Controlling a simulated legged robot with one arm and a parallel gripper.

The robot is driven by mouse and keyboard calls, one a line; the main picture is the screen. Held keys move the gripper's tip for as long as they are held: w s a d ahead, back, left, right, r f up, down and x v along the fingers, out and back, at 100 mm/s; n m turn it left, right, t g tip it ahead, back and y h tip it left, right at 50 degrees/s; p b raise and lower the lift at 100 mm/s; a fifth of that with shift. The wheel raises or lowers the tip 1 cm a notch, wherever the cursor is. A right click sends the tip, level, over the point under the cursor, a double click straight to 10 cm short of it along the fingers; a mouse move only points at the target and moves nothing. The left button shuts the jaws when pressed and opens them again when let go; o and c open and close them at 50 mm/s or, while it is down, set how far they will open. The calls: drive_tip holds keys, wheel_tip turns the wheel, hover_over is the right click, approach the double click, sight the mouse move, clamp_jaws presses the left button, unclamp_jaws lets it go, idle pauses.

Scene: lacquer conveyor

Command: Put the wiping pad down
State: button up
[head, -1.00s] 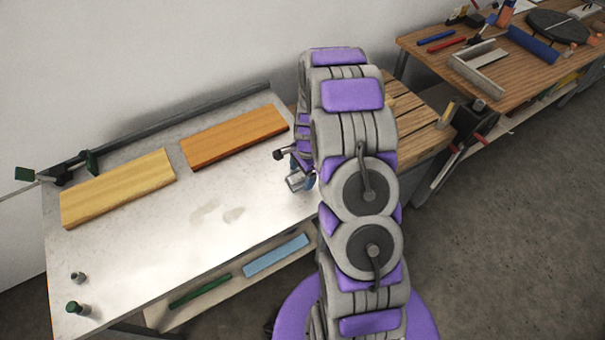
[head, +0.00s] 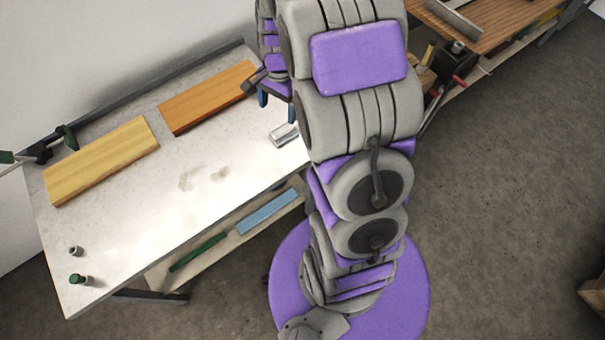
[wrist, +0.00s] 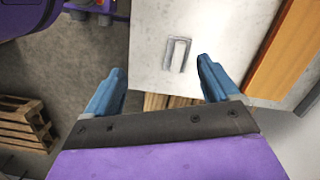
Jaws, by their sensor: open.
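In the wrist view nothing is between the fingertips (wrist: 161,66). My arm hides the table's far right corner in the head view.
An orange board (head: 205,97) and a yellow board (head: 100,160) lie along the table's back. Faint smudges (head: 190,178) mark its middle. Small fittings (head: 76,279) stand at the front left. A lower shelf holds a blue bar (head: 266,211) and a green bar (head: 198,252).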

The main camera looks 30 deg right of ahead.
drive_tip(key=s+a+r+n, duration=0.7)
drive_tip(key=s+a+r, duration=0.15)
drive_tip(key=s, duration=0.35)
drive_tip(key=s+a+r+n, duration=0.1)
drive_tip(key=s+r+n, duration=0.1)
drive_tip(key=s, duration=0.6)
drive_tip(key=s+a+r+n+g+h, duration=0.1)
drive_tip(key=s+r+n, duration=0.1)
drive_tip(key=s+n, duration=0.2)
drive_tip(key=s, duration=0.3)
drive_tip(key=shift+s+n+h, duration=0.3)
drive_tip(key=shift+s+n, duration=0.05)
drive_tip(key=shift+n, duration=0.05)
drive_tip(key=shift+a, duration=0.1)
